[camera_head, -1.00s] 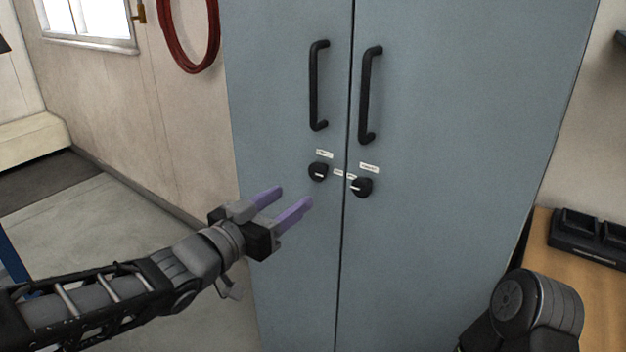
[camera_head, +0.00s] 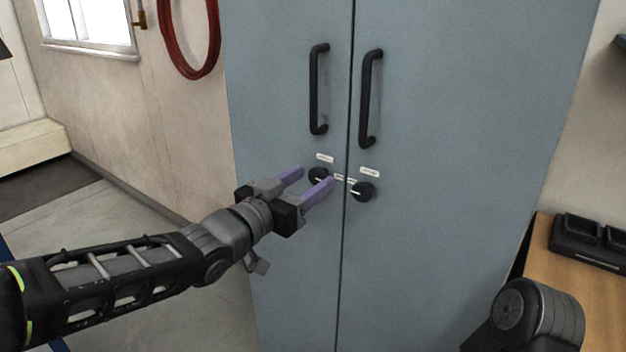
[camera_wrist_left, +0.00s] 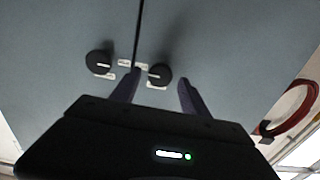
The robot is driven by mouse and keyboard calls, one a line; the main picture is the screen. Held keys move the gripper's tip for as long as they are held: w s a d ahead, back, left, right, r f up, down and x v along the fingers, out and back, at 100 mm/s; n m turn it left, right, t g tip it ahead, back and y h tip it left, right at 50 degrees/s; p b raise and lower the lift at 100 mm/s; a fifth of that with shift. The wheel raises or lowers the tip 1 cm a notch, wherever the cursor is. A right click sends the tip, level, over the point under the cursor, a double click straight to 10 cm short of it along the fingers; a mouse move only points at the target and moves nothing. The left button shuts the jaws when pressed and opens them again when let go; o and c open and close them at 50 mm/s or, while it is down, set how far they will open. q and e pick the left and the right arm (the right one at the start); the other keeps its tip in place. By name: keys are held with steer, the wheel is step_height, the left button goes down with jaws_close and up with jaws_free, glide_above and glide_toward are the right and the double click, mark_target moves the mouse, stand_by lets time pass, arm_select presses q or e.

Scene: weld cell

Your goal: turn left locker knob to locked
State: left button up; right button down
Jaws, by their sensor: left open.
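The left locker knob (camera_head: 317,174) is a round black knob with a white pointer mark, on the left blue-grey door under a small white label. My left gripper (camera_head: 311,179) is open, its two purple fingers pointing at the door on either side of this knob in the picture. The near finger partly overlaps the knob's lower edge. In the left wrist view, which is upside down, the knob (camera_wrist_left: 160,74) shows between the fingertips. I cannot tell whether the fingers are around it or still short of it. My right gripper is out of view.
A second black knob (camera_head: 363,191) sits close by on the right door. Two black handles, the left (camera_head: 314,90) and the right (camera_head: 365,98), stand out above. A red hose (camera_head: 190,65) hangs on the wall. A wooden bench (camera_head: 590,285) is at right.

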arm_select(q)
steer(key=shift+x, duration=0.85)
steer(key=shift+c, duration=0.5)
jaws_close()
